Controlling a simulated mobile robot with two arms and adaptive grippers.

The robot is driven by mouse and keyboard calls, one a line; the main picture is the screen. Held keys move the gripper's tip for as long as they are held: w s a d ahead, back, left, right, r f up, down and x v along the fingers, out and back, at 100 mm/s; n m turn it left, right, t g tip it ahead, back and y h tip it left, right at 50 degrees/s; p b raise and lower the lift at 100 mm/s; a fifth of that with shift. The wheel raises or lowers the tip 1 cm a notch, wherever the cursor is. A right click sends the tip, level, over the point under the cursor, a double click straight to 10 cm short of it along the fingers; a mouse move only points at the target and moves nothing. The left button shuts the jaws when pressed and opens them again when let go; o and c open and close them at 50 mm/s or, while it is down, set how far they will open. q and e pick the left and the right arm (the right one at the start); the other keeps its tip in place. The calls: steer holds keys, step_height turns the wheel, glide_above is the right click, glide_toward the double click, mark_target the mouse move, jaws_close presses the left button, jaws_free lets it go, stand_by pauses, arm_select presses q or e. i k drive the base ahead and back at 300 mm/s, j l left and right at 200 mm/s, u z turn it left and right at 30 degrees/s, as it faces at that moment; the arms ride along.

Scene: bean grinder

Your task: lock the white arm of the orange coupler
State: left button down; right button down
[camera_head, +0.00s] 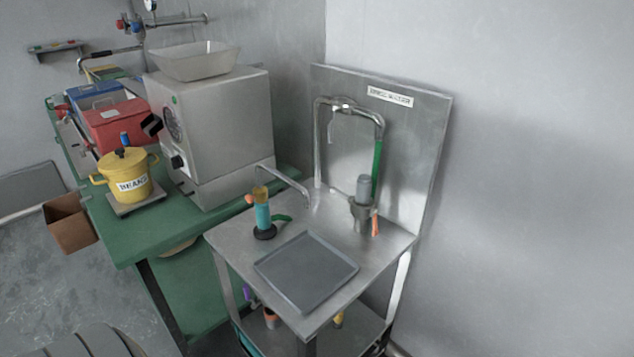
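I cannot make out a coupler with a white arm for certain. An orange piece (375,223) hangs upright beside a grey cylinder (363,190) on the bent-pipe stand at the back of the steel table. A smaller orange spot (250,199) shows on the side of a teal cylinder (262,214) with a dark base, on the same table. No white arm is discernible on either, and both are small in the picture. Neither of my grippers is in view.
A flat grey tray (306,271) lies at the front of the steel table (225,240). A bent pipe (285,175) reaches over its left part. Left of it, a green bench (125,238) carries a large steel machine (225,125), a yellow pot (125,178) and a red box (113,123).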

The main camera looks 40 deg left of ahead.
mark_target(334, 189)
steer(key=u, duration=1.05)
steer(key=i+l+z, duration=0.15)
steer(key=i+l, duration=0.15)
steer(key=l, duration=0.2)
steer(key=i+l+z, duration=0.15)
steer(key=i+l, duration=0.15)
steer(key=l, duration=0.15)
